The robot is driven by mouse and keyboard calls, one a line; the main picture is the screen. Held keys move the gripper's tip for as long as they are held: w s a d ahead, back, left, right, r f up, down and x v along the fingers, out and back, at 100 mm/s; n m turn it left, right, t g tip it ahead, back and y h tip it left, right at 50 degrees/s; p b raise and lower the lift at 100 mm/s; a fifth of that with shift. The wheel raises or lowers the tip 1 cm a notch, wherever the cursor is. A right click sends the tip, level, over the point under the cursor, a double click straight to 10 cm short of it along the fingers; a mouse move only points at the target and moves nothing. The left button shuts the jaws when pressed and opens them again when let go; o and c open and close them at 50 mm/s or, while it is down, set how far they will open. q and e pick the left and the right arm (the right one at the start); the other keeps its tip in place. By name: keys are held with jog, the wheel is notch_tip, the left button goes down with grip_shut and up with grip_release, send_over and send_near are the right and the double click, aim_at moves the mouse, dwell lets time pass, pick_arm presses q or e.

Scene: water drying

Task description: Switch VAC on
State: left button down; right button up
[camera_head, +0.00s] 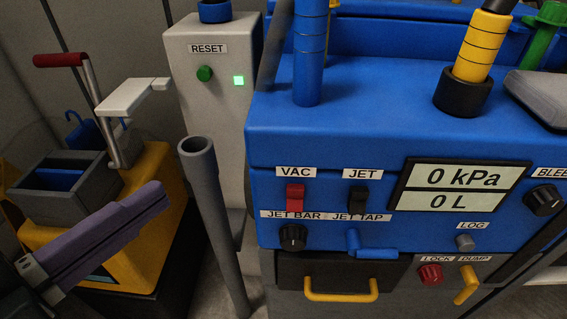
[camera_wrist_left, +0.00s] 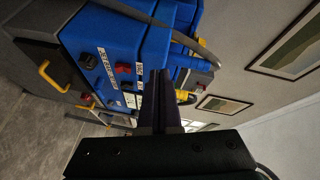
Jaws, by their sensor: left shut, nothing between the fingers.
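The VAC switch (camera_head: 295,196) is a red rocker under the VAC label on the front of the blue machine (camera_head: 330,140). It also shows small in the left wrist view (camera_wrist_left: 122,69). I cannot tell its on or off position. The display (camera_head: 464,188) reads 0 kPa and 0 L. My left gripper (camera_head: 160,194), with purple fingers, is shut and empty, to the left of the panel and apart from the switch. Its fingers (camera_wrist_left: 167,82) also show in the wrist view. My right gripper is not in view.
A black JET switch (camera_head: 358,198) sits right of VAC, with a JET BAR knob (camera_head: 293,237) and blue JET TAP lever (camera_head: 370,246) below. A grey upright tube (camera_head: 220,220) stands between my gripper and the panel. A grey RESET box (camera_head: 205,110) stands behind.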

pick_arm(q)
jog(key=s+d+f+m+g+h+b, duration=0.3)
jog(key=s+d+f+m, duration=0.1)
jog(key=f, duration=0.3)
jog(key=shift+s+f+m+g+h, duration=0.2)
jog(key=shift+m+g+h, duration=0.1)
jog(key=shift+m+h, duration=0.1)
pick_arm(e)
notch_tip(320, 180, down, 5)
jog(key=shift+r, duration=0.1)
pick_arm(q)
send_near(302, 208)
jog(key=d, duration=0.4)
jog(key=shift+w+d+f+b, duration=0.15)
jog(key=shift+w+b, duration=0.15)
jog(key=shift+w, duration=0.35)
jog(key=shift+w+a+f+b, duration=0.1)
jog(key=shift+w+f+b, duration=0.15)
jog(key=shift+w, duration=0.4)
jog(key=shift+w+d+f+b, duration=0.1)
jog(key=shift+w+b, duration=0.2)
jog(key=shift+w, duration=0.4)
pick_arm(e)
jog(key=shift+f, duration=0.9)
